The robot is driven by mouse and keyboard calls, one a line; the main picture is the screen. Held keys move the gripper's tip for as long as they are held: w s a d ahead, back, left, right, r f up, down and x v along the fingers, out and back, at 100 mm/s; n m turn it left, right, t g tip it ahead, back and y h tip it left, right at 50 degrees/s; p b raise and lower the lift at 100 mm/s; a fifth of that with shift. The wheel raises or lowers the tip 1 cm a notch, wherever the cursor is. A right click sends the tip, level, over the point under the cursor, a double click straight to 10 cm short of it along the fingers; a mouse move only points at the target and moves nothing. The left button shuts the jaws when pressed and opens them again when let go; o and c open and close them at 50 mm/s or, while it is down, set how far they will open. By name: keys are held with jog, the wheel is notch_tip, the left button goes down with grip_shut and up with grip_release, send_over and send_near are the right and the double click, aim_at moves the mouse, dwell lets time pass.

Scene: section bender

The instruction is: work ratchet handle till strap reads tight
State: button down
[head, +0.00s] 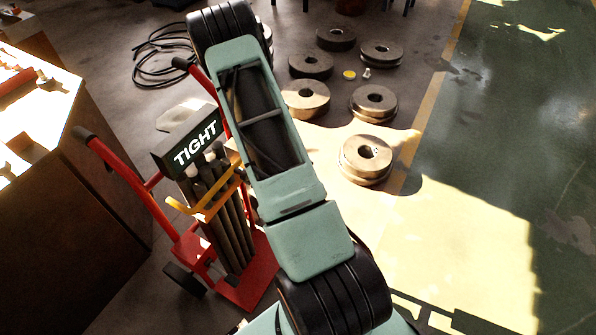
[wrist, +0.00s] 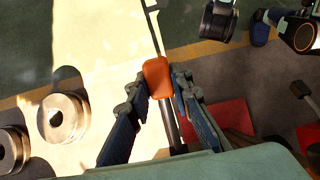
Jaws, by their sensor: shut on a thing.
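In the wrist view my gripper (wrist: 159,92) has its two blue fingers closed on the orange grip of the ratchet handle (wrist: 157,72). A dark shaft runs down from the grip between the fingers. In the head view my arm hides the gripper and the handle. A red hand truck (head: 195,250) stands left of my arm and carries several upright dark bars (head: 236,238). A yellow strap (head: 208,207) crosses in front of the bars. The dark sign (head: 196,150) above them reads TIGHT in white letters.
Several round metal rollers (head: 366,160) lie on the floor to the right and beyond my arm. A workbench (head: 60,130) with tools stands at the left. Black cable (head: 160,52) lies coiled behind the truck. The green floor (head: 500,150) at the right is clear.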

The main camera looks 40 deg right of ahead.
jog(key=shift+w+r, duration=0.1)
dwell(0.4)
jog(key=c, duration=1.7)
grip_release()
jog(key=v, duration=1.2)
jog(key=shift+w+a, duration=0.15)
